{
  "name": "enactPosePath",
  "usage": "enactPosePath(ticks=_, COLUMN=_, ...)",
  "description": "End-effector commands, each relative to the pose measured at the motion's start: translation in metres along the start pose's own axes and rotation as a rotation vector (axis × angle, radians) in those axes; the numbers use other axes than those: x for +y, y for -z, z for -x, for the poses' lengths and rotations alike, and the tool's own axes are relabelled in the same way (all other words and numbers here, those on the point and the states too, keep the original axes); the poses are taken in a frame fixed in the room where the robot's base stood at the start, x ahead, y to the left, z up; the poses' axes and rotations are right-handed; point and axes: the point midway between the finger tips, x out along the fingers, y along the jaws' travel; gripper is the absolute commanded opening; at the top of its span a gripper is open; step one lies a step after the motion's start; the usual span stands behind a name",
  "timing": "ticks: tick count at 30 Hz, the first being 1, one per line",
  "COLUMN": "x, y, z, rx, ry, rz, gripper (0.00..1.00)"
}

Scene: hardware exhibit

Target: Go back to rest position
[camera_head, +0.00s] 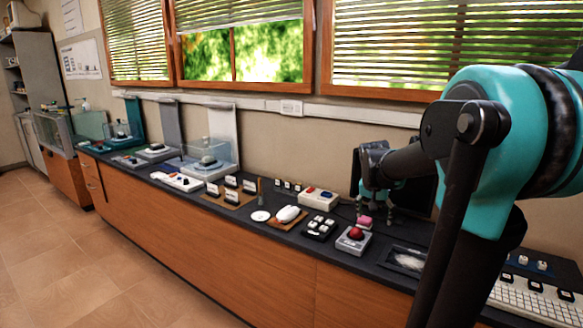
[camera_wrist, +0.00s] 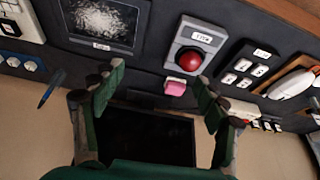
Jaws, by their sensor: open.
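My gripper (camera_head: 375,213) hangs over the back part of the dark counter (camera_head: 288,238), in front of a dark screen. In the wrist view my gripper (camera_wrist: 160,83) has its two green fingers spread wide apart, with nothing between them. A small pink block (camera_head: 364,222) lies on the counter just beyond the fingertips. It also shows in the wrist view (camera_wrist: 175,87), next to the red button box. My teal and black arm fills the right of the head view and hides part of the counter.
A grey box with a red button (camera_head: 355,235) stands near the pink block. A black four-key pad (camera_head: 320,228), a white mouse (camera_head: 288,214) and a white keyboard (camera_head: 530,298) are also on the counter. The floor (camera_head: 90,265) at left is clear.

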Motion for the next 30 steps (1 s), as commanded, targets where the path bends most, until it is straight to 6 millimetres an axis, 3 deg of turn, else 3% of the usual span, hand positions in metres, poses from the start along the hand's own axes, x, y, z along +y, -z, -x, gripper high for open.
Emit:
enactPosePath(ticks=5, x=0.003, y=-0.029, z=-0.006, rx=-0.006, ry=0.02, rz=0.051, gripper=0.73)
enactPosePath(ticks=11, x=0.009, y=-0.076, z=-0.016, rx=-0.014, ry=0.054, rz=0.137, gripper=0.73)
enactPosePath(ticks=17, x=0.021, y=-0.147, z=-0.03, rx=-0.021, ry=0.104, rz=0.26, gripper=0.73)
enactPosePath(ticks=21, x=0.034, y=-0.212, z=-0.044, rx=-0.023, ry=0.15, rz=0.37, gripper=0.73)
enactPosePath(ticks=24, x=0.043, y=-0.25, z=-0.051, rx=-0.022, ry=0.178, rz=0.437, gripper=0.73)
enactPosePath(ticks=27, x=0.048, y=-0.271, z=-0.056, rx=-0.02, ry=0.194, rz=0.476, gripper=0.73)
enactPosePath(ticks=30, x=0.049, y=-0.278, z=-0.057, rx=-0.019, ry=0.201, rz=0.492, gripper=0.73)
